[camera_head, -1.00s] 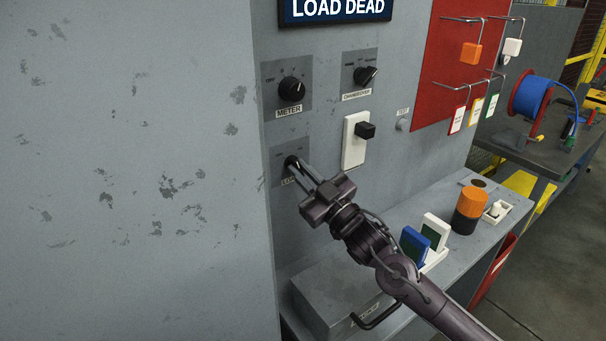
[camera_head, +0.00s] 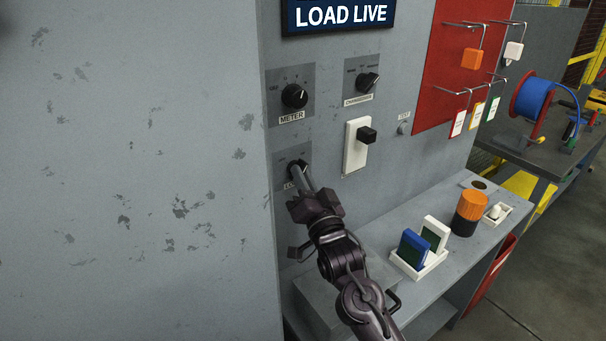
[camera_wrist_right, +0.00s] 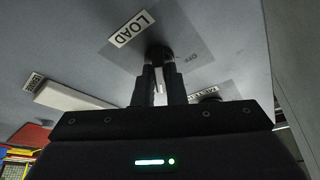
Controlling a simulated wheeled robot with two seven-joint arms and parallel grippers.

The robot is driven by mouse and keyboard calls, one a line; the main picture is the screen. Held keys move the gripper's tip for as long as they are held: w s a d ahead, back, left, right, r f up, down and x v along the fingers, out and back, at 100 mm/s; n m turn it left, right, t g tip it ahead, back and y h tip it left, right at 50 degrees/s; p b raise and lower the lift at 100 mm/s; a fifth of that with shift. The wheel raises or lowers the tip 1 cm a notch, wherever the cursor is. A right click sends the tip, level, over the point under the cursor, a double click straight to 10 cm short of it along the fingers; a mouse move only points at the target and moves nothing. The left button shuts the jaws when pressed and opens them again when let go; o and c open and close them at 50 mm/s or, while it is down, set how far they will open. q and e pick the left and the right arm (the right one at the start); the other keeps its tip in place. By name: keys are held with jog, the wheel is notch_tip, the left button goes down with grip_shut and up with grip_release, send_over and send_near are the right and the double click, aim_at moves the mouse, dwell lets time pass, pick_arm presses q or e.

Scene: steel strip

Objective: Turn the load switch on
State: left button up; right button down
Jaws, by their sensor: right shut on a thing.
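The load switch (camera_wrist_right: 158,52) is a black round knob on a grey plate labelled LOAD, low on the steel panel. My right gripper (camera_head: 302,178) is shut on the knob; in the right wrist view its two dark fingers (camera_wrist_right: 160,85) sit on either side of it. In the head view the fingers and wrist hide most of the knob. The display (camera_head: 340,15) at the top of the panel reads LOAD LIVE. My left gripper is in neither view.
Above the load switch are the meter knob (camera_head: 294,96), the changeover knob (camera_head: 368,82) and a white plate (camera_head: 352,155) with a black lever (camera_head: 366,134). The shelf below holds a white tray (camera_head: 432,264), an orange and black cylinder (camera_head: 468,212) and a grey box (camera_head: 318,300).

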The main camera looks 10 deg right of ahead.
jog(key=shift+r+m+h+p, duration=0.2)
jog(key=shift+m+h, duration=0.2)
jog(key=shift+m, duration=0.35)
jog(key=shift+r+m+h+p, duration=0.1)
jog(key=shift+m+h+p, duration=0.1)
jog(key=shift+m+h, duration=0.4)
jog(key=shift+m, duration=0.35)
jog(key=c, duration=1.5)
grip_release()
jog(key=shift+d+f, duration=0.1)
jog(key=shift+f, duration=0.05)
jog(key=b+v, duration=0.3)
jog(key=v, duration=0.4)
jog(key=shift+s, duration=0.4)
